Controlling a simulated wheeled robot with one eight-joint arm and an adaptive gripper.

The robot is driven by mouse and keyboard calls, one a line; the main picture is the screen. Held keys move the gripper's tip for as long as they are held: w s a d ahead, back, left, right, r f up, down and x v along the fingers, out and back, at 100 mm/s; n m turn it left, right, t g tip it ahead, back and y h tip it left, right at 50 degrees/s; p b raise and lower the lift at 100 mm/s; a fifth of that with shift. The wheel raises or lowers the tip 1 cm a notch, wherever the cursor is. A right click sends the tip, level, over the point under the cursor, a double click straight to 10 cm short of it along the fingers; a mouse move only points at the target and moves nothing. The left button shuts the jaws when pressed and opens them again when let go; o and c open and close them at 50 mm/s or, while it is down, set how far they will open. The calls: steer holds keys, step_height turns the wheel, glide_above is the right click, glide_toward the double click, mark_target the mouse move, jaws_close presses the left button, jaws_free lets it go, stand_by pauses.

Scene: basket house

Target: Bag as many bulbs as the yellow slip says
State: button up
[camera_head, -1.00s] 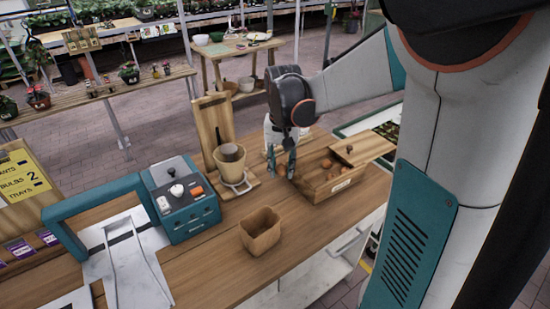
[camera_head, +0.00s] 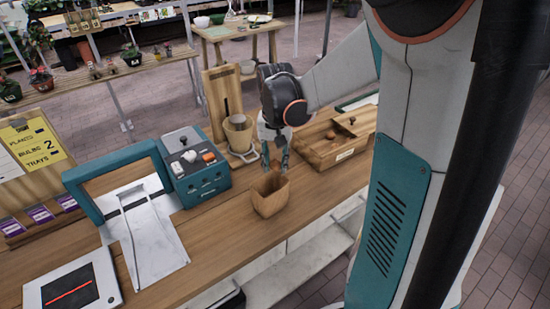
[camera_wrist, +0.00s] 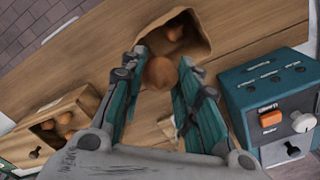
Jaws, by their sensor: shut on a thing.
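My gripper (camera_head: 275,165) is shut on a round brown bulb (camera_wrist: 160,72), seen between the fingers in the wrist view. It hangs just behind and above the open brown paper bag (camera_head: 271,200). The bag also shows in the wrist view (camera_wrist: 204,42), with a brown, bulb-like shape (camera_wrist: 175,31) inside. The wooden bulb box (camera_head: 332,158) stands to the right; several bulbs (camera_wrist: 62,119) show in its opening in the wrist view. The yellow slip (camera_head: 38,143) on the left board reads "BULBS 2" in its middle line.
A teal machine (camera_head: 196,170) with an orange button stands left of the bag, beside a teal frame over a white chute (camera_head: 150,235). A pot on a stand (camera_head: 238,133) is behind. A flat pad (camera_head: 72,288) lies front left. Counter in front of the bag is clear.

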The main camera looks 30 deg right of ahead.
mark_target(275, 158)
steer(key=shift+f, duration=0.55)
steer(key=o, duration=1)
step_height(275, 158, up, 12)
